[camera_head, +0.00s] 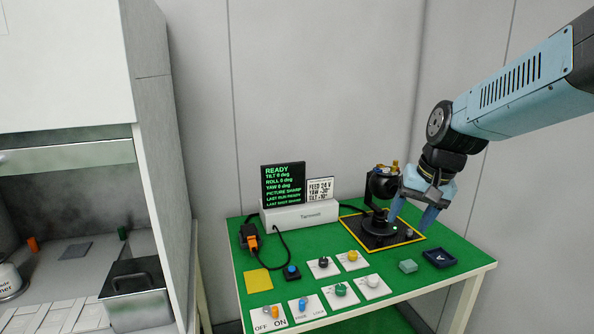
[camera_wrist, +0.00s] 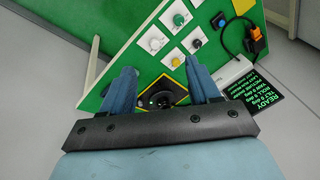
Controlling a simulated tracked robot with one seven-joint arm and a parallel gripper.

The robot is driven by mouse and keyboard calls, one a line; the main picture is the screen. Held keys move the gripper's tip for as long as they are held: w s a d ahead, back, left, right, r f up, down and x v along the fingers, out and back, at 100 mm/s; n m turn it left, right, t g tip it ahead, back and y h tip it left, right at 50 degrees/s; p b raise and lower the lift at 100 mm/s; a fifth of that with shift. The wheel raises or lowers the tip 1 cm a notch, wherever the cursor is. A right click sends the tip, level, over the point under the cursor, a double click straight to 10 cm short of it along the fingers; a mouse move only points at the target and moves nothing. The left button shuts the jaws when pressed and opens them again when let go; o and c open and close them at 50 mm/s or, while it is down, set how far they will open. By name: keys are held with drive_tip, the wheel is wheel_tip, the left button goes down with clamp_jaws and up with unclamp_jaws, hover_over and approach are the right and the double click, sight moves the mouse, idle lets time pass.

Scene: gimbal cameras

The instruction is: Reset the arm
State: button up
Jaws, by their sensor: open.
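My arm reaches in from the upper right in the head view. My gripper (camera_head: 417,212) has blue fingers and hangs over the right part of the green table (camera_head: 331,227), in front of the black gimbal camera (camera_head: 382,184). In the wrist view my gripper (camera_wrist: 162,85) shows its two blue fingers spread apart with nothing between them. The gimbal's round black base (camera_wrist: 160,98) shows beyond the gap between the fingers. I cannot tell whether a finger touches the gimbal.
A screen reading READY (camera_head: 283,184) stands on a white box (camera_head: 300,214) at the back. A cabinet (camera_head: 160,150) stands left.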

drive_tip(key=s+r+n+t+h, duration=0.2)
drive_tip(key=s+r, duration=0.3)
drive_tip(key=s, duration=0.8)
drive_tip(key=shift+n+t, duration=0.4)
drive_tip(key=shift+n, duration=0.1)
drive_tip(key=shift+a, duration=0.1)
idle(3.8)
